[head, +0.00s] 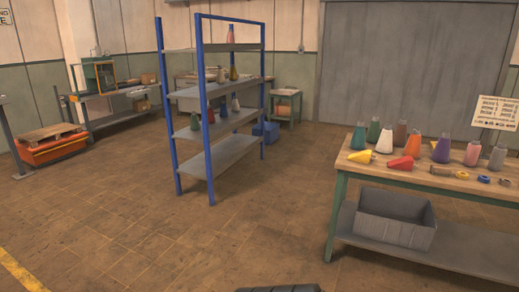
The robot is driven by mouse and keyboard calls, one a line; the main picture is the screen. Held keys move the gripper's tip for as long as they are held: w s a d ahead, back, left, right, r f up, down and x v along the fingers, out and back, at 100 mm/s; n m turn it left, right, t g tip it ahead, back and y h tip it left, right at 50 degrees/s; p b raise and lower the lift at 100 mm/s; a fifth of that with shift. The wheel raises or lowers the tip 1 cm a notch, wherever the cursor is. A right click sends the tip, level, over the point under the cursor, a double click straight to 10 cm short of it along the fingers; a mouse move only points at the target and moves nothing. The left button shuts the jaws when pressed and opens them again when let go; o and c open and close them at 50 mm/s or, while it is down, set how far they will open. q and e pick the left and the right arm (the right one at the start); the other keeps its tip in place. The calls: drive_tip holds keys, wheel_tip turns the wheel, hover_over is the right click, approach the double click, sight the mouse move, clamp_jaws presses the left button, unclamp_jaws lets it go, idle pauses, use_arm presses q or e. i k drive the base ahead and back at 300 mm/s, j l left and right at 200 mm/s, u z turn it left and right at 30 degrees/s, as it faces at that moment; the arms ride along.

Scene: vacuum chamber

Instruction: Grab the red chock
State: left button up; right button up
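A red cone-shaped piece (401,163) lies on its side near the front edge of the wooden-topped table (455,186) at the right. It looks like the red chock. A yellow piece (361,157) lies to its left, and an orange-red one (412,144) stands just behind it. Neither of my grippers shows in the head view. Only a dark ribbed part cuts into the bottom edge, and I cannot tell what it is.
Several coloured bottle-like pieces, including a white one (385,140), stand on the table. A grey bin (395,220) sits on its lower shelf. A blue-post shelf rack (222,155) stands left of centre. The brown floor (250,225) between rack and table is clear.

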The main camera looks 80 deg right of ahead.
sight(407, 163)
drive_tip(key=z, duration=3.65)
drive_tip(key=i, duration=0.25)
